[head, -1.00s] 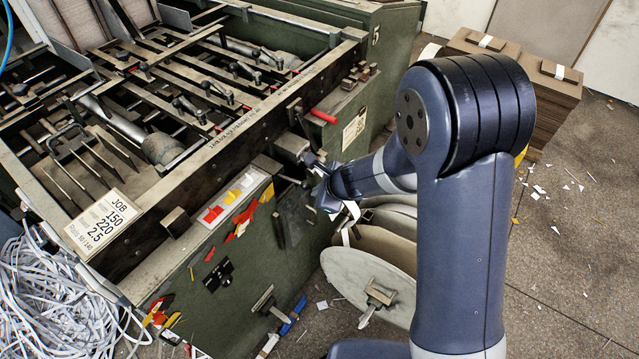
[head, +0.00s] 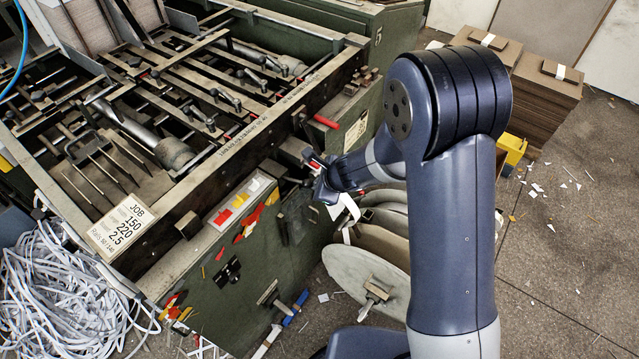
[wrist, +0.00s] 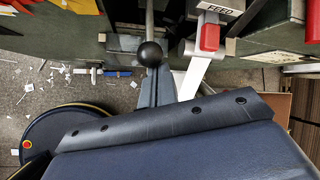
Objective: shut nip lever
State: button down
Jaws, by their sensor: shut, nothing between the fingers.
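A lever with a red handle (head: 325,122) sticks out from the side of the green feeder (head: 240,275); I cannot tell whether it is the nip lever. My gripper (head: 318,184) is shut and empty, close against the feeder's side, below and left of that handle. In the wrist view a black ball knob (wrist: 150,54) on a rod stands just ahead of my gripper. Right of it is a pale bar with a red block (wrist: 210,38), under a FEED label (wrist: 222,5). The wrist housing hides much of the lower picture. Contact with the knob or bar cannot be told.
Pale discs (head: 365,280) stand below my forearm by the feeder. A heap of white strips (head: 60,290) lies at lower left. Stacked brown board (head: 545,95) and a yellow box (head: 512,148) are at the right. The floor (head: 560,270) at right is mostly open, with scraps.

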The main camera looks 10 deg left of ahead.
jog(key=shift+w+a+r, duration=0.1)
jog(key=shift+a+r, duration=0.05)
jog(key=shift+r, duration=0.25)
